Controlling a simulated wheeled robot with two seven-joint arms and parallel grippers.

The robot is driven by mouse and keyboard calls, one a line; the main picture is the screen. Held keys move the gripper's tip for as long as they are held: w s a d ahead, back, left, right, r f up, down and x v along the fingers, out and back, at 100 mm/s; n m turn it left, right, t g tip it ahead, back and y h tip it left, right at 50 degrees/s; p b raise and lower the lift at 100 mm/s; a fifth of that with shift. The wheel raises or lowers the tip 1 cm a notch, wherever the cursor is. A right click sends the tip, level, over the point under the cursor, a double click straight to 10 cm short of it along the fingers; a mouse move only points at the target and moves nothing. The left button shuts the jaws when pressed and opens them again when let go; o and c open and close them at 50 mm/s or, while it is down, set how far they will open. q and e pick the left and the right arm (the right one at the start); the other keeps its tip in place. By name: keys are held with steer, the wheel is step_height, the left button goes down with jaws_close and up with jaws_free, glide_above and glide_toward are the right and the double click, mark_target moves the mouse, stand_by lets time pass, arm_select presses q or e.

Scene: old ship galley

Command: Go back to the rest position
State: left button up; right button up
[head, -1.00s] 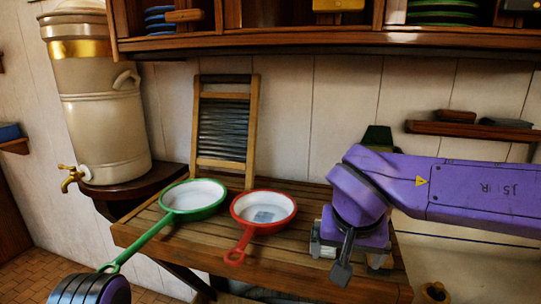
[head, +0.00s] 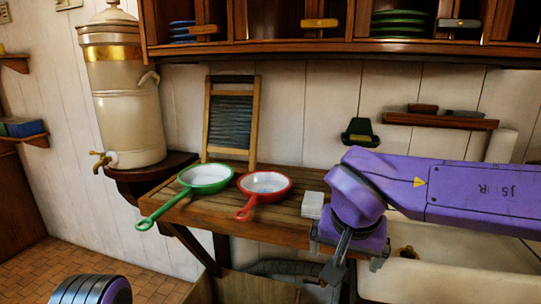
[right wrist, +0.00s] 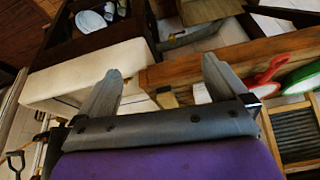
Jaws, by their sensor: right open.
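My right gripper (head: 347,255) hangs in front of the wooden counter (head: 285,230), at the edge of the white sink. In the right wrist view its two fingers (right wrist: 160,88) stand wide apart with nothing between them. A green pan (head: 205,178) and a red pan (head: 265,183) sit side by side on the slatted counter, left of the gripper and apart from it. Both also show in the right wrist view, the red pan (right wrist: 262,77) nearer the gripper. Of my left arm only a ringed part shows at the bottom left; its gripper is out of view.
A white block (head: 313,204) lies on the counter beside my right wrist. A washboard (head: 231,122) leans on the wall. A large urn (head: 126,95) with a tap stands left. The sink (head: 455,272) is at right, below a small shelf (head: 440,121). Cupboards hang above.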

steer(key=w+d+f+m+t+h, duration=0.2)
steer(key=w+d+f+m, duration=0.2)
steer(key=f, duration=0.3)
steer(key=w+d+f+m+t+h, duration=0.2)
steer(key=w+d+f+m+t, duration=0.15)
steer(key=f+m, duration=0.2)
steer(key=s+d+f+n, duration=0.2)
steer(key=s+f, duration=0.1)
steer(key=f, duration=1.2)
arm_select(q)
steer(key=shift+w+f+b, duration=0.15)
steer(key=shift+f+b, duration=0.35)
steer(key=shift+f, duration=0.05)
steer(key=shift+w+f+b, duration=0.15)
steer(key=shift+f+b, duration=0.3)
steer(key=shift+f, duration=0.05)
arm_select(e)
steer(key=s+d+f+n+g+y, duration=0.1)
steer(key=s+d+f+n+g, duration=0.1)
steer(key=s+f, duration=0.8)
steer(key=s+d+f+n+g, duration=0.3)
steer(key=s+f, duration=0.8)
steer(key=s, duration=0.7)
steer(key=shift+s+d+g+y, duration=0.35)
steer(key=shift+d+g, duration=0.5)
steer(key=shift+d, duration=0.35)
steer(key=shift+w, duration=0.15)
